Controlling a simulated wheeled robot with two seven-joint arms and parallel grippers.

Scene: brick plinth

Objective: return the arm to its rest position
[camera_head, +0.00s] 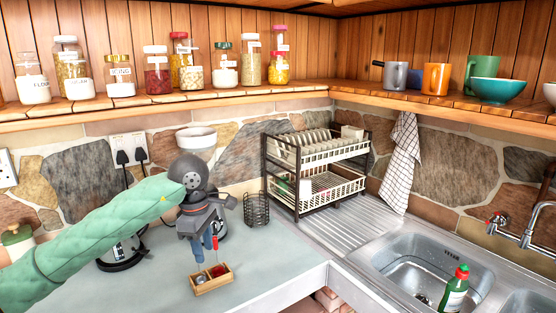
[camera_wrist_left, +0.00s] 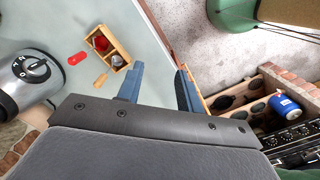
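My left arm in its green padded sleeve reaches in from the left in the head view. My left gripper (camera_head: 205,248) points down over the grey worktop, behind and above a small wooden box. In the left wrist view, its two blue fingers (camera_wrist_left: 158,84) stand apart with nothing between them. The wooden box (camera_head: 198,291) has compartments holding a red item and a round grey item. It also shows in the left wrist view (camera_wrist_left: 124,50), beyond the fingers and apart from them. My right gripper is in neither view.
A black wire holder (camera_head: 257,209) and a two-tier dish rack (camera_head: 268,165) stand behind to the right. The sink (camera_head: 385,262) holds a green bottle (camera_head: 454,290). Jars line the wooden shelf (camera_head: 225,95) above. A dial appliance (camera_wrist_left: 30,75) is left of the gripper.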

